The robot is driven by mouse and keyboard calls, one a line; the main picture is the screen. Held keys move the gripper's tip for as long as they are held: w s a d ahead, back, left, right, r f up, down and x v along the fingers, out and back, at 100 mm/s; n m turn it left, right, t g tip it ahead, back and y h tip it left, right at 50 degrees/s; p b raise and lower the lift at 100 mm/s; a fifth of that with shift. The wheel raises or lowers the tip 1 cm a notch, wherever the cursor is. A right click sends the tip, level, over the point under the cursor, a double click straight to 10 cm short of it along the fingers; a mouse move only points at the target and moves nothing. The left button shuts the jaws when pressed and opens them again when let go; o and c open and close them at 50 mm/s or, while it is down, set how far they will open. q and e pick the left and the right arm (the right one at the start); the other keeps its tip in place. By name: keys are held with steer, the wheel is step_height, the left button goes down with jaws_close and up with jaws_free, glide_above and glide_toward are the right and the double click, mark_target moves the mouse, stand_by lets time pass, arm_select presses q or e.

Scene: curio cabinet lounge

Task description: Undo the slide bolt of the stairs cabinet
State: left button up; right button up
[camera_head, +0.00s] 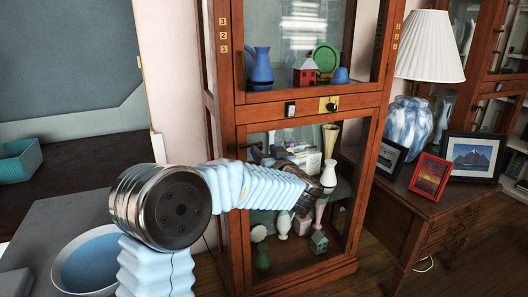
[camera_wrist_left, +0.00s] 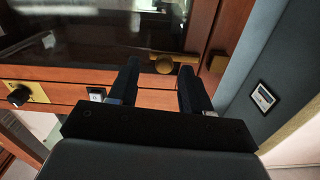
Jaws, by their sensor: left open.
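The tall wooden cabinet (camera_head: 310,99) with glass doors stands in front of me. In the left wrist view a brass bolt with a round knob (camera_wrist_left: 164,64) sits on the wood beside the dark glass. In that view it lies between the two dark fingertips of my left gripper (camera_wrist_left: 158,72). The fingers are apart with nothing held; I cannot tell how far the bolt is from them. In the head view my left gripper (camera_head: 264,154) is in front of the lower door's upper part, where arm and gripper hide the bolt. My right gripper is out of view.
A side table (camera_head: 420,203) with a lamp and framed pictures stands right. A bowl (camera_head: 88,262) is at lower left.

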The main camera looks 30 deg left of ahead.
arm_select(q)
steer(key=v, duration=1.2)
steer(key=shift+s+d+b, duration=0.15)
steer(key=shift+d+b, duration=0.1)
steer(key=shift+b, duration=0.15)
